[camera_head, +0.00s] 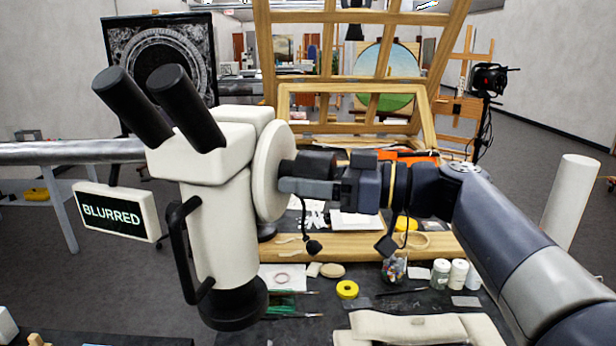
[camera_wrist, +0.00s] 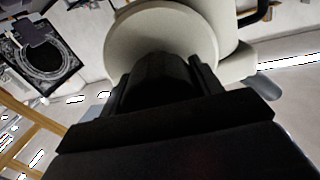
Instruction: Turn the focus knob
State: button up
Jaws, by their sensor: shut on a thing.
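A white microscope (camera_head: 222,210) with black eyepieces stands at the left in the head view. A black focus knob (camera_head: 314,163) sticks out from the round white disc (camera_head: 272,172) on its right side. My gripper (camera_head: 297,187) reaches in from the right and is shut on the knob. In the wrist view the dark knob (camera_wrist: 160,75) lies between the fingers, in front of the white disc (camera_wrist: 165,35). A small display (camera_head: 114,212) left of the microscope reads "BLURRED". The far finger is mostly hidden behind the knob.
A white cylinder (camera_head: 571,200) stands at the right.

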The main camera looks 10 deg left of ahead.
jog(key=c, duration=0.3)
jog(key=shift+m, duration=0.3)
jog(key=shift+f+m+b, duration=0.1)
jog(key=shift+m+b, duration=0.4)
jog(key=shift+b, duration=0.1)
jog(key=shift+s+m+b, duration=0.15)
jog(key=shift+m+b, duration=0.4)
jog(key=shift+m, duration=1.55)
jog(key=o, duration=1)
